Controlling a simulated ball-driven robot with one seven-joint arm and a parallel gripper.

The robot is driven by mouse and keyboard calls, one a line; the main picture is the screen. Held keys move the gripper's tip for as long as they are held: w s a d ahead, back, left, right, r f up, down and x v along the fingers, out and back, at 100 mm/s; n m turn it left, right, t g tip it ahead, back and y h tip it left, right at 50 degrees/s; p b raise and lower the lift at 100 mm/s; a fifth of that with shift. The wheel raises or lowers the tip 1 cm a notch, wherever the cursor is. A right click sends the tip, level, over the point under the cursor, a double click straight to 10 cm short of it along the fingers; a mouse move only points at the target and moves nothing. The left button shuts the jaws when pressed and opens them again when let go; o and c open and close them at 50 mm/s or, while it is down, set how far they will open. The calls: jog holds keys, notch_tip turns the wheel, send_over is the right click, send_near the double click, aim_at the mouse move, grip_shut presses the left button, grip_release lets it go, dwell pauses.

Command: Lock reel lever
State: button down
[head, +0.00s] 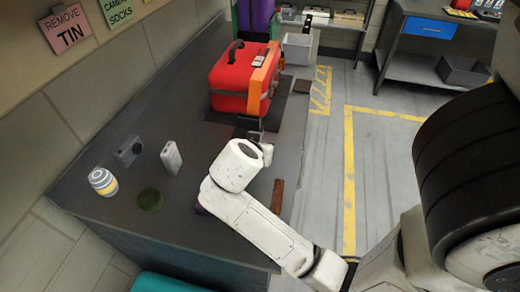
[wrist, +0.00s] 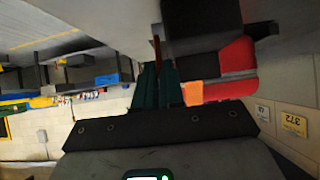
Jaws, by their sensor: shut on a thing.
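My gripper (head: 262,139) is low over the counter, just in front of the red case, in the head view. In the wrist view its dark green fingers (wrist: 158,66) are together around a thin reddish-brown piece (wrist: 156,46), which shows between the tips. I cannot tell for sure whether this piece is the reel lever; no reel is clearly visible. My wrist hides part of the area in the head view. The red case (head: 228,78) stands upright on the counter with an orange panel (head: 262,80) on its right side; its red side also shows in the wrist view (wrist: 236,58).
On the dark counter (head: 110,215) stand a striped jar (head: 103,182), a grey box (head: 130,151), a white upright block (head: 171,158) and a green disc (head: 149,199). A brown strip (head: 277,196) lies near the right edge. A grey bin (head: 297,48) is behind.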

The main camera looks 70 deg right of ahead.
jog(key=shift+a+f+h+b, duration=0.4)
jog(key=shift+h+b, duration=0.3)
jog(key=shift+b, duration=0.25)
jog(key=shift+r, duration=0.1)
jog(key=c, duration=1.2)
grip_release()
jog(key=shift+c, duration=0.2)
jog(key=v, duration=1)
jog(key=shift+a, duration=0.45)
jog(key=shift+r, duration=0.1)
